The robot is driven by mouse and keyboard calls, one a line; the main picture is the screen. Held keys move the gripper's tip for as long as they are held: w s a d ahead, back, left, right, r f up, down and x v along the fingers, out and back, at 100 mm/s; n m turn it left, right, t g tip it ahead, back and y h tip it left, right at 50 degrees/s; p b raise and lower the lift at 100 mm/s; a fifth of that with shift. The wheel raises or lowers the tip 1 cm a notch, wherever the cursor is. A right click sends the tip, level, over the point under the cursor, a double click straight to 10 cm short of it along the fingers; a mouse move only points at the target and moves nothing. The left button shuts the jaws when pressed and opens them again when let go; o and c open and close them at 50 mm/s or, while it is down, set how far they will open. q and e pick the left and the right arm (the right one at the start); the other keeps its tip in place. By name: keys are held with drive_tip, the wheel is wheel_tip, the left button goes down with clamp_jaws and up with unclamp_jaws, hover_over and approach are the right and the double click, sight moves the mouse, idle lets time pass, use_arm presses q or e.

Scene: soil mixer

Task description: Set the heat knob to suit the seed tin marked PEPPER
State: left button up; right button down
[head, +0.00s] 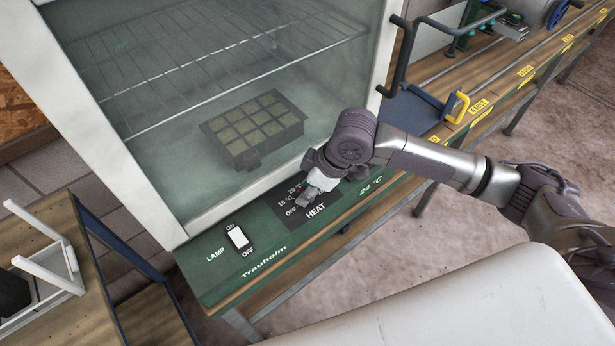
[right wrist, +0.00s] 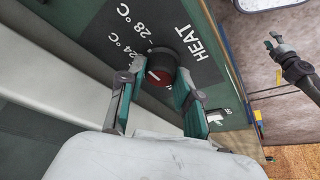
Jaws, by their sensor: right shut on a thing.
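The heat knob (right wrist: 160,68) is round and dark with a red face and a white mark, on the dark HEAT dial plate (head: 283,198). My right gripper (head: 316,186) is at that dial and hides most of the knob in the head view. In the right wrist view its two teal fingers (right wrist: 160,80) are shut on the knob, one on each side. Labels 24 °C and 28 °C show beside it there. Which label the mark points to I cannot tell. My left gripper (right wrist: 275,43) appears small at the right of the wrist view, fingers apart and empty. No PEPPER tin is visible.
The green panel (head: 222,283) also bears a white lamp switch (head: 238,237). Behind it a glass-fronted cabinet (head: 190,225) holds a dark seed tray (head: 230,125). A wooden bench (head: 440,70) with a blue-and-yellow item (head: 457,107) runs right. A white rack (head: 50,255) stands left.

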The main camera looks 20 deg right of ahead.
drive_tip(key=shift+m+t+h+p, duration=0.3)
drive_tip(key=shift+m+p, duration=0.9)
drive_tip(key=shift+p, duration=0.1)
drive_tip(key=c, duration=0.8)
unclamp_jaws()
drive_tip(key=v, duration=1.2)
drive_tip(key=shift+a+f, duration=0.1)
